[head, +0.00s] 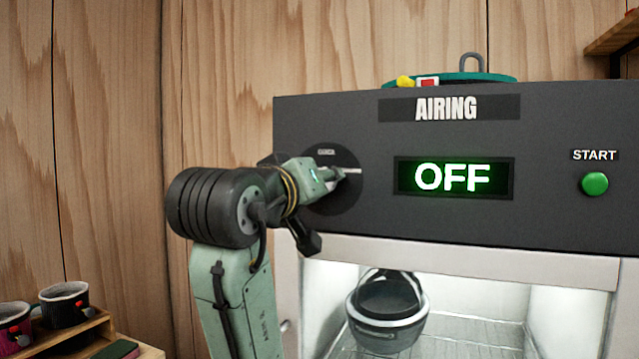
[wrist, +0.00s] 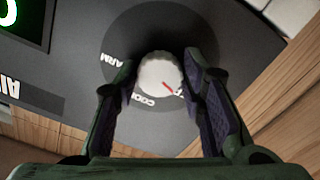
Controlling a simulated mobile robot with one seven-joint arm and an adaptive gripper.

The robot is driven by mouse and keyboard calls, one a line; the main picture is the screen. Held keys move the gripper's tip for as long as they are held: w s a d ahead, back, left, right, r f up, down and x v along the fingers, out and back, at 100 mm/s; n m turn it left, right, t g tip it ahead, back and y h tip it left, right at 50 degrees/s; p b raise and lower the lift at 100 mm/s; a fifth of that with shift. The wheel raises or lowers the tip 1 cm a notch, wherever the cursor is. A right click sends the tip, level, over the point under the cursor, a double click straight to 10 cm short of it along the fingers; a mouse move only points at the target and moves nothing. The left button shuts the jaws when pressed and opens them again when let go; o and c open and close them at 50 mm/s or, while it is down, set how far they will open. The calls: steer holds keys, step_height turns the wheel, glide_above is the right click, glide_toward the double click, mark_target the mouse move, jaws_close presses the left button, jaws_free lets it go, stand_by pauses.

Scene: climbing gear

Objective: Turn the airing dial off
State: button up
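The airing machine's dial is a white round knob (wrist: 160,76) on a dark disc (head: 345,194) at the panel's left. A red mark on the knob points to the lower right in the wrist view, towards lettering partly hidden by a finger. "WARM" and "COOL" lettering shows around it. The display (head: 455,177) reads "OFF" in green. My gripper (wrist: 160,75) is open, with one finger on each side of the knob. The right finger is close to the knob; contact is unclear. In the head view my gripper (head: 345,174) covers most of the knob.
A green START button (head: 594,184) is at the panel's right. Below, a lit chamber holds a dark helmet-like item (head: 388,312) on a wire rack. Gear (head: 450,78) lies on top of the machine. Mugs (head: 64,304) stand on a wooden shelf at lower left.

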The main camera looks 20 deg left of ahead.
steer(key=o, duration=0.3)
steer(key=shift+o, duration=0.2)
steer(key=s, duration=1.2)
steer(key=shift+a, duration=0.2)
